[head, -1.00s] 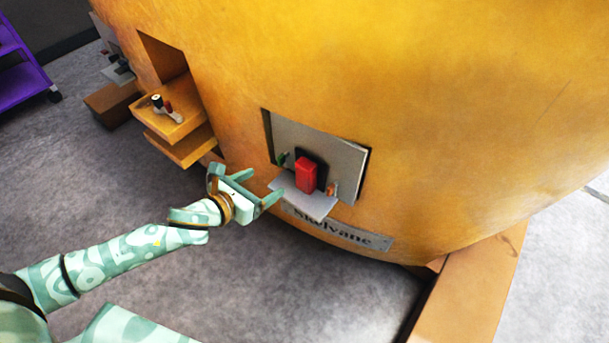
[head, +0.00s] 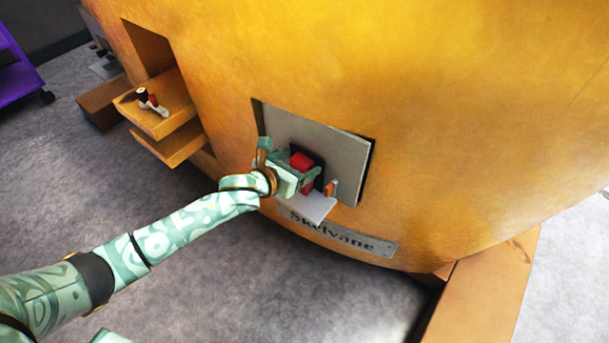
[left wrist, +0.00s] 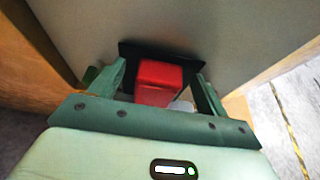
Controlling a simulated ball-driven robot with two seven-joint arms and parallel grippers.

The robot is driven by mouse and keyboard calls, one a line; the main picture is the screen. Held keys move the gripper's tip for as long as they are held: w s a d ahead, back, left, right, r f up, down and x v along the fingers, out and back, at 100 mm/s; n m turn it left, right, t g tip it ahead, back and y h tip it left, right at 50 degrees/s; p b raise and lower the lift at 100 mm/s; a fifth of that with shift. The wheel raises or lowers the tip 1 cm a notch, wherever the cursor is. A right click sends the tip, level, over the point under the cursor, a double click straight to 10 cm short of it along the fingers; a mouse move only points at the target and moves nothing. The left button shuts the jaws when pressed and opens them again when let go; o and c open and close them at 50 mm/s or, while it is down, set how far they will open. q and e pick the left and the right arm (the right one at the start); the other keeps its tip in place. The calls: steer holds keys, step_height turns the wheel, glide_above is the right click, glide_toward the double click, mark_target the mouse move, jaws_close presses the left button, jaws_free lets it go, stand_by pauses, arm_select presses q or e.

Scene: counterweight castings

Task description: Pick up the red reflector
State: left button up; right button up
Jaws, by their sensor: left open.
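The red reflector (head: 302,162) is a small red block standing on a light grey ledge (head: 318,207) in front of a black backing piece (head: 318,170). My left gripper (head: 308,172) is open at the reflector, with a finger on either side of it. In the left wrist view the reflector (left wrist: 158,82) sits between the two fingers of the gripper (left wrist: 160,85), with a gap showing on each side. Part of the reflector is hidden behind a finger in the head view. My right gripper is not in view.
A grey panel (head: 350,160) is set in the large yellow casting (head: 450,110). A small orange item (head: 330,188) stands on the ledge just right of the reflector. Orange steps (head: 175,140) with small items are at the left. A nameplate (head: 335,233) is below.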

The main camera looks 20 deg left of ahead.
arm_select(q)
steer(key=shift+r, duration=0.1)
steer(key=shift+c, duration=0.3)
steer(key=shift+w, duration=0.1)
steer(key=c, duration=1.4)
steer(key=shift+r, duration=0.1)
